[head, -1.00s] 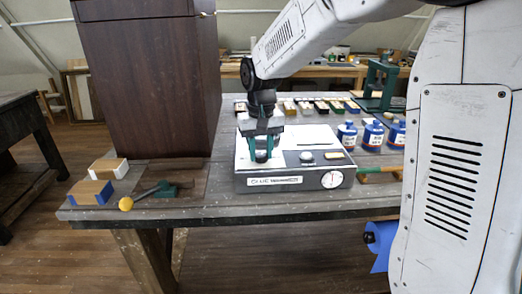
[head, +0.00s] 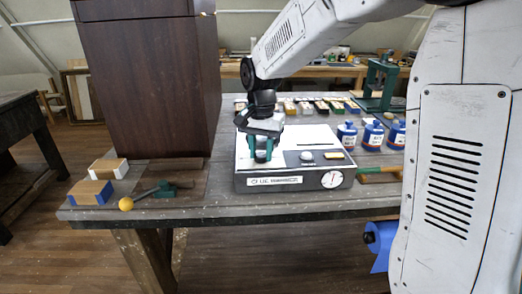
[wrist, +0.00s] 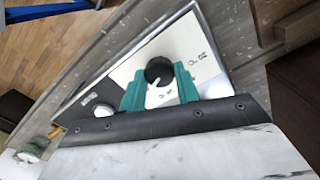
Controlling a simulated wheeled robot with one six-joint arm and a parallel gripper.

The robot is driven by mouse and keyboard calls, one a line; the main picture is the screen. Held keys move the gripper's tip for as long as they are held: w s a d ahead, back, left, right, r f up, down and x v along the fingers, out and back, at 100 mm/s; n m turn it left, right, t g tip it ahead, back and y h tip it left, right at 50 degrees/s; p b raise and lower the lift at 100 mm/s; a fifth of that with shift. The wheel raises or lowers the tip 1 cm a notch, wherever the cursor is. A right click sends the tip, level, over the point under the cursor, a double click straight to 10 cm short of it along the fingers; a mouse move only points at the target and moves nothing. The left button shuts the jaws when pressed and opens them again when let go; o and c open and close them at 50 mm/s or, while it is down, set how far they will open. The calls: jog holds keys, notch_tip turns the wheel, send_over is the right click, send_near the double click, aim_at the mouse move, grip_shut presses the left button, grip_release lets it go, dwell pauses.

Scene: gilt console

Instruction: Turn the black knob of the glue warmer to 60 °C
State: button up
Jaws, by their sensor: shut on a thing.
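The glue warmer (head: 312,136) is a white and grey box on the workbench. A label plate and a round dial gauge (head: 332,180) with a red needle are on its front. In the wrist view, the black knob (wrist: 159,69) sits between the green fingers of my gripper (wrist: 162,84), which is shut on it. A pale pointer mark shows at the knob's lower edge, and small printed marks (wrist: 203,54) lie to its right, too small to read.
A pale round button (head: 307,156) is right of my gripper on the warmer. Blue bottles (head: 372,135) stand to the right. A dark cabinet (head: 150,85) rises at the left. Wooden blocks (head: 91,192) and a yellow-ended tool (head: 126,204) lie front left.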

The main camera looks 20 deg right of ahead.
aim_at(261, 154)
dwell(0.4)
jog(key=o, duration=1)
jog(key=shift+c, duration=0.2)
notch_tip(261, 154, up, 8)
jog(key=shift+f, duration=0.1)
